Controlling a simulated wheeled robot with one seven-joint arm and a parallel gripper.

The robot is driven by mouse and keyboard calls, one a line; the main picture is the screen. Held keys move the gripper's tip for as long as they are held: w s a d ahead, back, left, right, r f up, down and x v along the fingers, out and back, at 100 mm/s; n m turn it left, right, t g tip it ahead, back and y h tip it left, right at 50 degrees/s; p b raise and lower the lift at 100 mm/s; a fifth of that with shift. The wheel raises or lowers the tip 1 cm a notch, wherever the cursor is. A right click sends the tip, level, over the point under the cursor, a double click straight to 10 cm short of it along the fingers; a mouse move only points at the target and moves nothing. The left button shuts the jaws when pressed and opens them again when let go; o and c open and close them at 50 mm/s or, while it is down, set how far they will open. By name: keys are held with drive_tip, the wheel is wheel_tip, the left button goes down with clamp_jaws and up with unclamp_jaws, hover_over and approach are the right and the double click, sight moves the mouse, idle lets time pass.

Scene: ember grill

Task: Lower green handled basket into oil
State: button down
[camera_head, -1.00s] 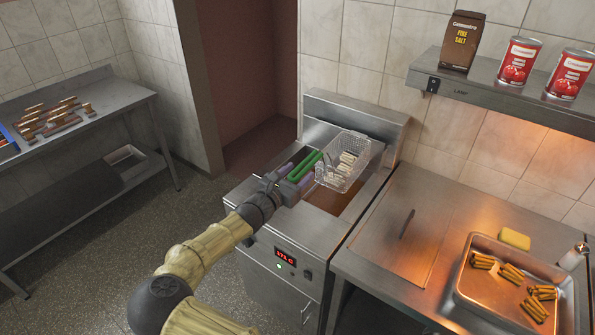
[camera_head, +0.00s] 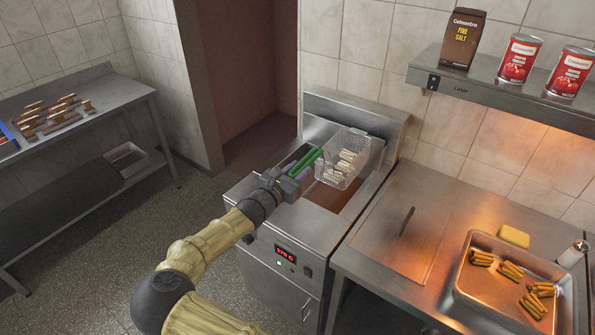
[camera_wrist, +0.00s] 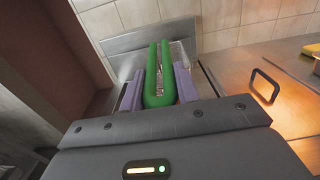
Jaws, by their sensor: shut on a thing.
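The wire fry basket (camera_head: 340,163) with pale food sticks (camera_head: 347,160) inside is held over the fryer (camera_head: 300,227) in the head view. Its green handle (camera_head: 306,163) points toward my gripper (camera_head: 295,172), which is shut on it. In the wrist view the green handle (camera_wrist: 157,85) lies between the two purple fingers of my gripper (camera_wrist: 158,92). Dark brown oil (camera_head: 330,197) shows below the basket. The basket looks raised above the oil; its underside is partly hidden.
A steel counter (camera_head: 375,240) with a lid handle stands right of the fryer. It holds a tray (camera_head: 465,297) of fries and a yellow sponge (camera_head: 514,236). A shelf (camera_head: 475,92) with a salt bag and red cans hangs above. A side table (camera_head: 110,95) stands at left.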

wheel_tip(320, 180, up, 5)
drive_tip(key=p, duration=0.3)
drive_tip(key=shift+f, duration=0.1)
idle(0.4)
drive_tip(key=shift+p+v, duration=0.75)
drive_tip(key=shift+v, duration=1.7)
drive_tip(key=shift+d, duration=0.1)
drive_tip(key=shift+w+d+r+g+p, duration=0.1)
drive_tip(key=shift+w+r+g+p, duration=0.1)
drive_tip(key=shift+r, duration=0.25)
drive_tip(key=shift+w+d+r+g+p, duration=0.15)
drive_tip(key=shift+w+r+p, duration=0.1)
drive_tip(key=shift+r, duration=0.15)
drive_tip(key=shift+f, duration=0.15)
